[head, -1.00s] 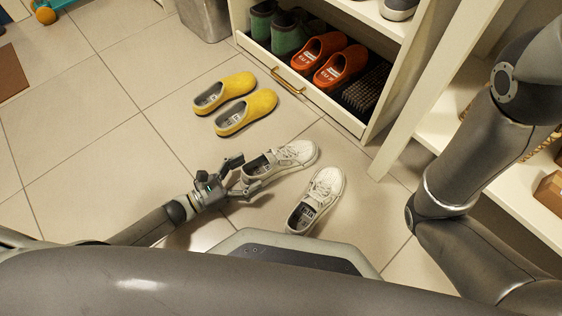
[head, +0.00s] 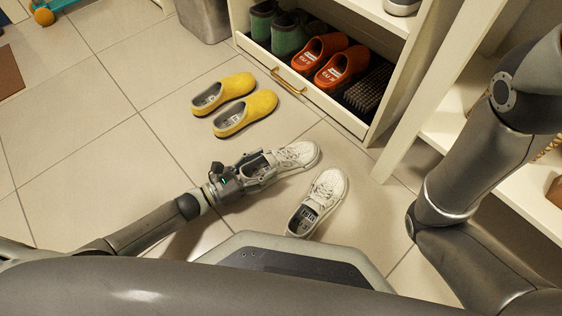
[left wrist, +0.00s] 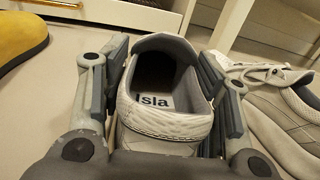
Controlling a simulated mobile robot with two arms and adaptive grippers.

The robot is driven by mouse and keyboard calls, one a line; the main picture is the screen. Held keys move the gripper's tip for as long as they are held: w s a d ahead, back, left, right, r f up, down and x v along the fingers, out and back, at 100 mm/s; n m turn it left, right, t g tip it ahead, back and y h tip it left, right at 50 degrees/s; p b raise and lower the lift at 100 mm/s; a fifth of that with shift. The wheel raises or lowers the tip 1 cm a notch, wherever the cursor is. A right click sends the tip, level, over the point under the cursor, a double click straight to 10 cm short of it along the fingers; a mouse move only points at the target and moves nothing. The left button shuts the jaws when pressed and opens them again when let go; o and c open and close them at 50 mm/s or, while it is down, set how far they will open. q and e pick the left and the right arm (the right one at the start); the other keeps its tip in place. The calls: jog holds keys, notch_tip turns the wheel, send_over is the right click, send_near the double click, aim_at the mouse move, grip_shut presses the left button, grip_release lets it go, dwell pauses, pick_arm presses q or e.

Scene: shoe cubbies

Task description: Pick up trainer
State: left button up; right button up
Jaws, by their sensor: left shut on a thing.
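A pair of white trainers with laces lies on the tiled floor in the head view. My left gripper (head: 253,172) is shut on the heel end of the farther trainer (head: 297,156), with a finger on each side. In the left wrist view the held trainer (left wrist: 160,122) sits between the two fingers (left wrist: 170,90), and its insole reads "Isla". The other trainer (head: 318,202) lies apart to the right, and also shows in the left wrist view (left wrist: 285,125). My right gripper is not in view; only my right arm shows at the right.
Yellow clogs (head: 245,112) lie on the floor beyond the trainers. An open cubby drawer (head: 330,112) holds green shoes (head: 290,38) and orange clogs (head: 340,66). A grey bin (head: 204,18) stands at the back.

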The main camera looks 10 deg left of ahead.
pick_arm(q)
jog(key=shift+c, duration=1.3)
jog(key=shift+r, duration=0.15)
